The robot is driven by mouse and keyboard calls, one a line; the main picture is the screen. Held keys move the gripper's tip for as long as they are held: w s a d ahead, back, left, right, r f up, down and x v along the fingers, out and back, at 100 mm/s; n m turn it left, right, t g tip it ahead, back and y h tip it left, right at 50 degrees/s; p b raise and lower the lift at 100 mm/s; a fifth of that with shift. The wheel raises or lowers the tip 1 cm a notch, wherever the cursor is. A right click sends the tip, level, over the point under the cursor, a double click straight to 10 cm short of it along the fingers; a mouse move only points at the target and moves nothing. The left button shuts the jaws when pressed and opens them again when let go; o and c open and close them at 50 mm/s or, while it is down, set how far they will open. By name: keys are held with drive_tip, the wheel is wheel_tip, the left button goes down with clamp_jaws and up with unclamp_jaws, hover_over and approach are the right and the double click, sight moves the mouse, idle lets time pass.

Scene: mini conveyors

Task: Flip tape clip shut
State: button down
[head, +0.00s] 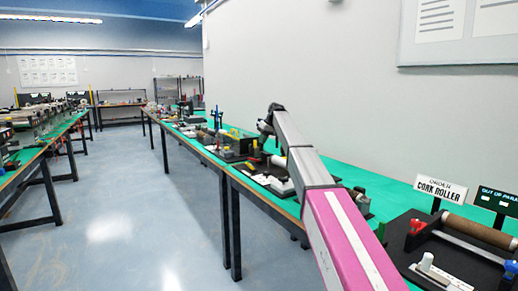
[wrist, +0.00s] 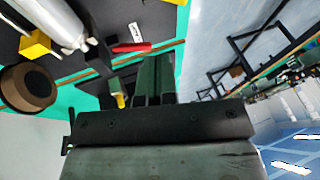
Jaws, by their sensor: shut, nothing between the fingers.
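My gripper (wrist: 156,78) shows at the middle of the wrist view as two dark fingers side by side, shut with nothing between them. In the head view my arm reaches up over the bench, and its end (head: 266,125) is small and dark there. I cannot pick out the tape clip for certain in either view. In the wrist view a small red piece with a white label (wrist: 132,47) lies on a dark board left of the fingers. A small yellow part (wrist: 119,100) shows close to the left of my gripper.
A white cylinder (wrist: 58,20), a yellow block (wrist: 36,44) and a brown-and-black roller (wrist: 28,87) lie left in the wrist view. The floor aisle (head: 150,190) is clear.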

hover_over(250, 167)
drive_tip(key=w+d, duration=0.3)
wheel_tip(250, 167, down, 8)
drive_tip(key=f, duration=0.1)
drive_tip(key=shift+s+a+f, duration=0.75)
drive_tip(key=shift+s+a, duration=0.15)
drive_tip(key=shift+s, duration=0.1)
drive_tip(key=shift+s+a+f, duration=0.1)
drive_tip(key=shift+a+f, duration=0.1)
drive_tip(key=shift+f, duration=0.05)
drive_tip(key=shift+s+a+f, duration=0.5)
drive_tip(key=shift+a, duration=0.1)
drive_tip(key=shift+s+a, duration=0.1)
drive_tip(key=shift+d, duration=0.2)
